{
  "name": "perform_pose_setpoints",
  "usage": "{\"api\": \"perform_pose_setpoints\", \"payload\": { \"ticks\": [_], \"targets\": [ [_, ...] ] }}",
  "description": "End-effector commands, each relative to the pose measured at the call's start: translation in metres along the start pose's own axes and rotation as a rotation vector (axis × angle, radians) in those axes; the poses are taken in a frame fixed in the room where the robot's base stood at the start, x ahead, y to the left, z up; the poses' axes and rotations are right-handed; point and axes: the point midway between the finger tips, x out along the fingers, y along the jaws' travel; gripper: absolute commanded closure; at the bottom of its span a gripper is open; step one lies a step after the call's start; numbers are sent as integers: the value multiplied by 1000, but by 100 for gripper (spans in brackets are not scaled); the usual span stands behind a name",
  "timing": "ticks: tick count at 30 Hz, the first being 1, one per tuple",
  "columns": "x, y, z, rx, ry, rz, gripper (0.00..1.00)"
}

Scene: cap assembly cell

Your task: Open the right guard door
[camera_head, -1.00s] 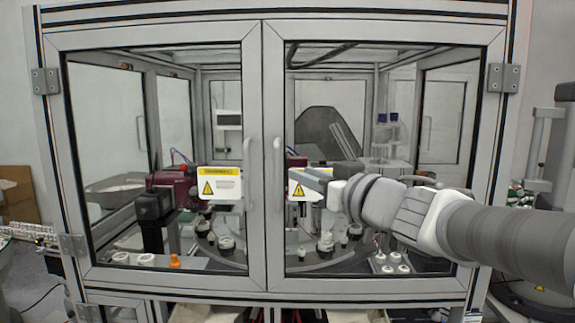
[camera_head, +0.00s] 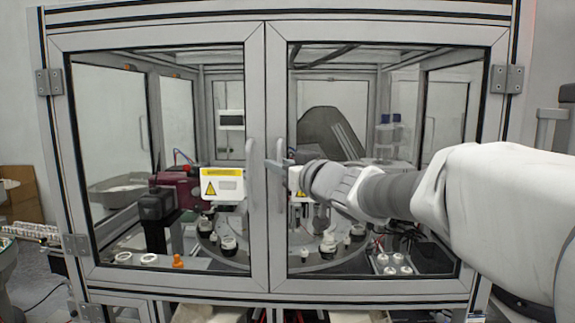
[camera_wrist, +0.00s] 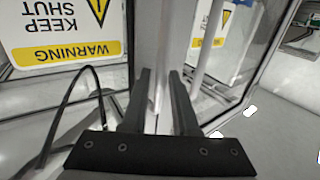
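The right guard door (camera_head: 497,130) is a grey-framed glass panel, and it looks closed beside the left door (camera_head: 256,60). Its pale vertical handle (camera_head: 280,150) is on its left stile. My gripper (camera_head: 278,163) is at this handle, reaching in from the right. In the wrist view my gripper (camera_wrist: 160,75) has two dark fingers standing apart, with pale upright bars showing between and beyond them. I cannot tell whether the handle is between the fingers or touched by them. My gripper and arm hide part of the right door and its warning label.
The left door's handle (camera_head: 250,165) stands close to the left of my gripper. A yellow-and-white warning label (camera_head: 222,184) is on the left door. Hinges (camera_head: 507,79) line the right door's outer edge. Behind the glass is a round table with several caps.

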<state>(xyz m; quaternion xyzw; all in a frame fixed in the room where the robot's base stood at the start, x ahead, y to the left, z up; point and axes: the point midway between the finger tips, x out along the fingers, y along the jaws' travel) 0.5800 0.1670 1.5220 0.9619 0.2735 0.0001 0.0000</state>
Motion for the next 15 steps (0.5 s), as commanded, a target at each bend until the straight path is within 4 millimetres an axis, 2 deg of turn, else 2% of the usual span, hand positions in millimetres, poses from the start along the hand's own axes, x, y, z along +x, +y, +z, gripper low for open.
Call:
{"api": "perform_pose_setpoints", "payload": {
  "ticks": [2, 6, 15],
  "targets": [
    [0, 0, 0, 0, 0, 0, 74],
    [0, 0, 0, 0, 0, 0, 99],
    [0, 0, 0, 0, 0, 0, 100]
  ]
}}
